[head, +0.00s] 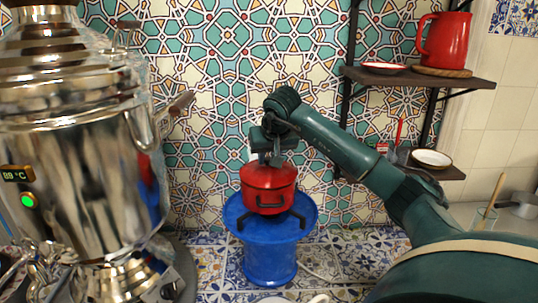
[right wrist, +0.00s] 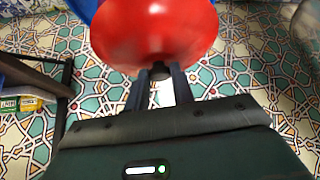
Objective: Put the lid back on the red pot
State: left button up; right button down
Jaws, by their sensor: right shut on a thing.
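The red pot (head: 268,199) stands upright on a blue drum-shaped stand (head: 270,262) with dark supports, and a dark handle shows on its front. The red lid (head: 268,172) is at the pot's top; I cannot tell whether it rests fully on the rim or is just above it. My right gripper (head: 271,158) comes from above and is shut on the lid's dark knob. In the right wrist view the lid (right wrist: 155,30) is a large red dome just beyond my right fingers (right wrist: 158,85), which close around its knob. My left gripper is not in view.
A large shiny samovar (head: 75,180) with a display and a green light fills the left side. A dark shelf (head: 415,80) on the right holds a red jug (head: 445,40) and dishes. The patterned tile wall is behind the pot. A white cable lies beside the blue stand.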

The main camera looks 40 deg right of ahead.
jog(key=shift+p, duration=0.3)
dwell(0.4)
dwell(0.4)
jog(key=c, duration=1.3)
grip_release()
jog(key=shift+o, duration=1)
jog(key=o, duration=0.5)
jog(key=shift+c, duration=0.2)
